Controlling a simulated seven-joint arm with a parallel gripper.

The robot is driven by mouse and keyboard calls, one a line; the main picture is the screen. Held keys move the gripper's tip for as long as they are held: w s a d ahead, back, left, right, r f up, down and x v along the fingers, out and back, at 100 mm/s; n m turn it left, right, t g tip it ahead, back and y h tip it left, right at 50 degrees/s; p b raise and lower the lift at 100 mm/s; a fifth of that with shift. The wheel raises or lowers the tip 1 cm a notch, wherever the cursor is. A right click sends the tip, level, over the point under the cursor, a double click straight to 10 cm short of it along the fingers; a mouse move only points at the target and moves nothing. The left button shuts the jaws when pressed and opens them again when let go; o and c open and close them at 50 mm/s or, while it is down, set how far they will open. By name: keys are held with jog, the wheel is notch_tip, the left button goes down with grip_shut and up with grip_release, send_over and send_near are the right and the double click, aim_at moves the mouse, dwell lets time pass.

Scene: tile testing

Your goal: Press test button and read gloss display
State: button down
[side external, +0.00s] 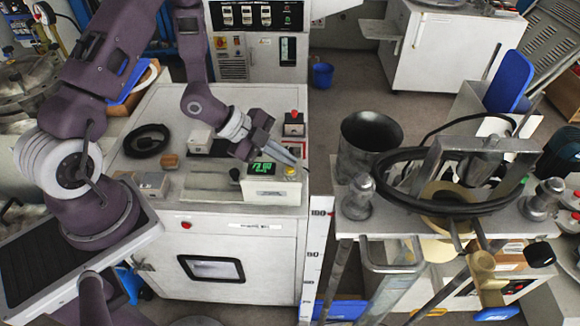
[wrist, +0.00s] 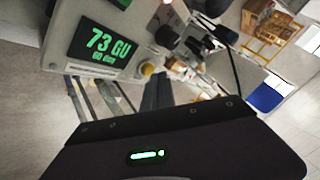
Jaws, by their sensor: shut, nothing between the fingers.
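The gloss meter (side external: 272,193) is a pale box near the front right of the white cabinet top. Its dark display (side external: 262,168) shows green digits. In the wrist view the lit display (wrist: 104,45) reads "73 GU", with a smaller line that looks like "60 deg". A yellow button (side external: 290,172) sits on the meter's top, right of the display; it also shows in the wrist view (wrist: 147,69). My gripper (side external: 292,161) is shut and empty, its fingertips pointing down right beside or just above the button. I cannot tell whether they touch it.
A box with a red button (side external: 293,124) stands behind the meter. A black cable coil (side external: 147,140), a white box (side external: 200,139) and a small wooden block (side external: 169,160) lie to the left. A cluttered metal stand (side external: 460,220) is at right.

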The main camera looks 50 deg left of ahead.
aim_at(286, 170)
jog(key=shift+f, duration=0.45)
dwell(0.5)
jog(key=shift+r, duration=0.85)
jog(key=shift+r, duration=2.55)
